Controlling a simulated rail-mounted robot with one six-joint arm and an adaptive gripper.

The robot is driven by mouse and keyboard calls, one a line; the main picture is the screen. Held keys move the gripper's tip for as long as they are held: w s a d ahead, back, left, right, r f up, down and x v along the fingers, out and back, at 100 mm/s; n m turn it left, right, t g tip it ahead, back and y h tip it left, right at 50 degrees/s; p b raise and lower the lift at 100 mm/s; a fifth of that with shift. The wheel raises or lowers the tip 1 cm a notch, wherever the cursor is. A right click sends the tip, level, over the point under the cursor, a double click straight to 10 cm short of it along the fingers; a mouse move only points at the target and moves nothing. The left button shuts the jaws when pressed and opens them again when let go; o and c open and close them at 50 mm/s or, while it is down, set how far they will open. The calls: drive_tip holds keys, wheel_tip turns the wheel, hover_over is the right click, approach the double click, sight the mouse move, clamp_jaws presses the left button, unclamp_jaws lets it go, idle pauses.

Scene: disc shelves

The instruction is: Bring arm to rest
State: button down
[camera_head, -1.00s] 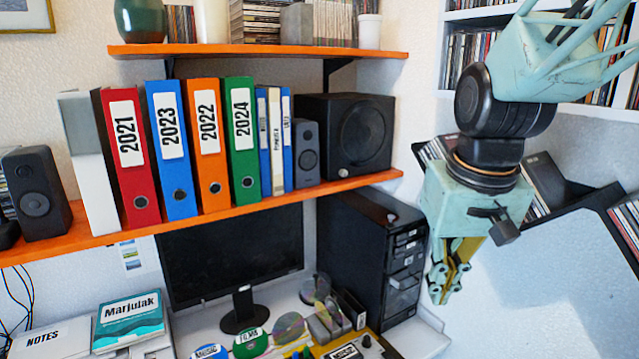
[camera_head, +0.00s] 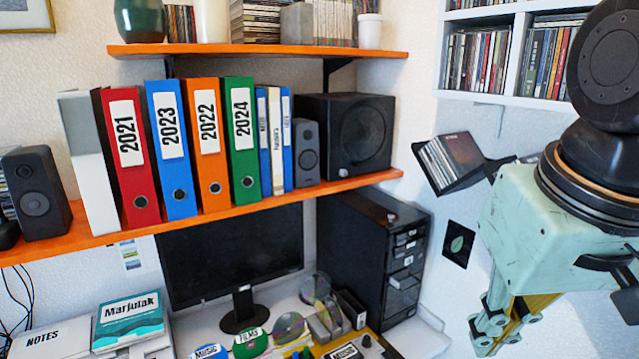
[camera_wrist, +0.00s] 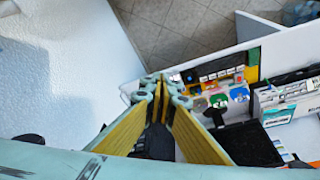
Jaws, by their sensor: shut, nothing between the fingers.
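My gripper (camera_head: 492,335) is at the lower right of the head view, pointing down, in front of the white right-hand wall. Its pale green wrist body is large and close, partly cut off by the right edge. In the wrist view the two yellow-padded fingers of my gripper (camera_wrist: 158,88) come together at their tips, with nothing held. The gripper hangs in free air and touches nothing that I can see.
A black angled disc shelf (camera_head: 455,165) is on the wall just left of my wrist, with a white disc shelf (camera_head: 508,50) above. A black computer tower (camera_head: 370,260) and monitor (camera_head: 235,255) stand on the desk. An orange shelf (camera_head: 340,186) holds binders and speakers.

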drive_tip(key=s, duration=0.6)
drive_tip(key=shift+s+t, duration=0.3)
drive_tip(key=shift+s, duration=0.1)
drive_tip(key=shift+w, duration=0.1)
drive_tip(key=w+f+n+g+b, duration=0.1)
drive_tip(key=w+f+n, duration=0.25)
drive_tip(key=w, duration=0.55)
drive_tip(key=w+f+n+b, duration=0.1)
drive_tip(key=w+f+n, duration=0.3)
drive_tip(key=w, duration=0.5)
drive_tip(key=w+f+n+g+b, duration=0.1)
drive_tip(key=w+f+n, duration=0.1)
drive_tip(key=w+n, duration=0.5)
drive_tip(key=w+f+n+g+b, duration=0.1)
drive_tip(key=w+f+n, duration=0.4)
drive_tip(key=w+f, duration=0.5)
drive_tip(key=w+d+f+n+g+b, duration=0.1)
drive_tip(key=w+f+n, duration=0.3)
drive_tip(key=w+f, duration=0.7)
drive_tip(key=shift+f+n, duration=0.35)
drive_tip(key=shift+f, duration=2.4)
